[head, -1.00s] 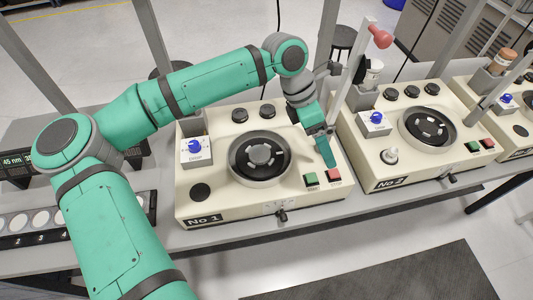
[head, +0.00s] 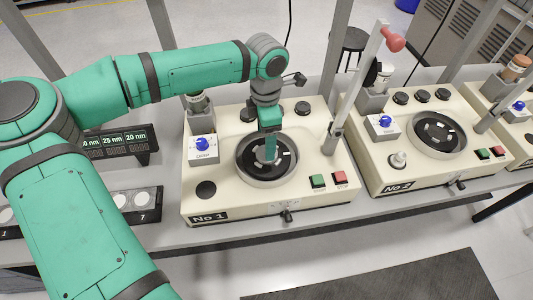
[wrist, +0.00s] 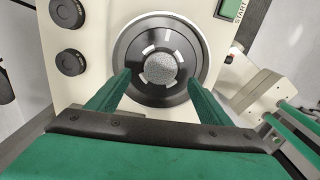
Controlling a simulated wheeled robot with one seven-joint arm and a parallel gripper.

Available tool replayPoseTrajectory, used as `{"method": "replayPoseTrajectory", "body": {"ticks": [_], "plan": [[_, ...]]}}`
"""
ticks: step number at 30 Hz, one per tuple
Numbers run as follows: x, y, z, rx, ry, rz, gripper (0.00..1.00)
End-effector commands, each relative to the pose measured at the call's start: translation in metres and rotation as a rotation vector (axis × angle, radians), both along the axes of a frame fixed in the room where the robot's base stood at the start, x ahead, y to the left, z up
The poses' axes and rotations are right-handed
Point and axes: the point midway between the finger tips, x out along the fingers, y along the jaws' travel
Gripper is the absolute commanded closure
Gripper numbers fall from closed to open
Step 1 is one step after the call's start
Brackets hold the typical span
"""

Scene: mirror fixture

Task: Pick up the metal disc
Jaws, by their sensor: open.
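The metal disc is a round, speckled grey disc (wrist: 160,70) at the centre of a dark round plate (wrist: 126,55) in the wrist view. White pads sit around it. In the head view this is the plate (head: 250,158) on the machine marked No 1 (head: 240,203), and my gripper largely hides the disc there. My gripper (head: 270,158) points down over the plate. In the wrist view my gripper (wrist: 160,78) is open and empty, with one finger either side of the disc. I cannot tell how far the fingertips are above it.
Black knobs (head: 302,108), a blue-knobbed box (head: 203,149) and green and red buttons (head: 318,181) surround the plate. A slanted lever with a red ball (head: 393,40) stands at right. Machine No 2 (head: 430,170) is beyond it. A display rack (head: 120,143) is at left.

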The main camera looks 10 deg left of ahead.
Motion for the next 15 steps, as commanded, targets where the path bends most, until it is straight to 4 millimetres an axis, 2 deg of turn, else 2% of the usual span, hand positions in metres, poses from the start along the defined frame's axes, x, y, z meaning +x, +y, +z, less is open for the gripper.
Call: {"method": "replayPoseTrajectory", "body": {"ticks": [5,12,15], "plan": [[0.000,-0.001,-0.013,-0.002,0.001,0.000,0.27],[0.000,-0.002,-0.046,-0.002,0.001,0.001,0.27],[0.000,-0.002,-0.052,-0.001,0.000,0.001,0.27]]}}
